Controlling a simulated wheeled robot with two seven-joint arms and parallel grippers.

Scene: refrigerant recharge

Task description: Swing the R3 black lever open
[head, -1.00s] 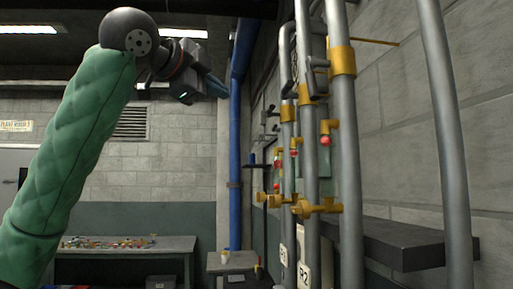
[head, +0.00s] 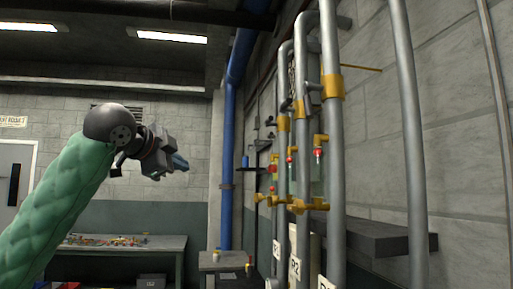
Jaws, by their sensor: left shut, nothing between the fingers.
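Grey vertical pipes stand at the right of centre. The nearest of them, the R3 pipe (head: 335,180), has a partly cut-off tag (head: 325,283) at the bottom edge. It carries a brass collar (head: 332,86) and brass fittings with a red part (head: 319,152). A small dark grey handle-like piece (head: 312,87) sticks out to the left by the collar; I cannot tell whether it is the R3 black lever or how it is set. My left gripper (head: 181,163) is shut and empty, in the air well left of the pipes. My right gripper is out of view.
The R2 tag (head: 295,268) hangs on the pipe behind. A dark shelf (head: 385,238) juts from the right wall behind the pipes. A bench (head: 120,245) and a small table (head: 222,262) stand at the back. Open air lies between my gripper and the pipes.

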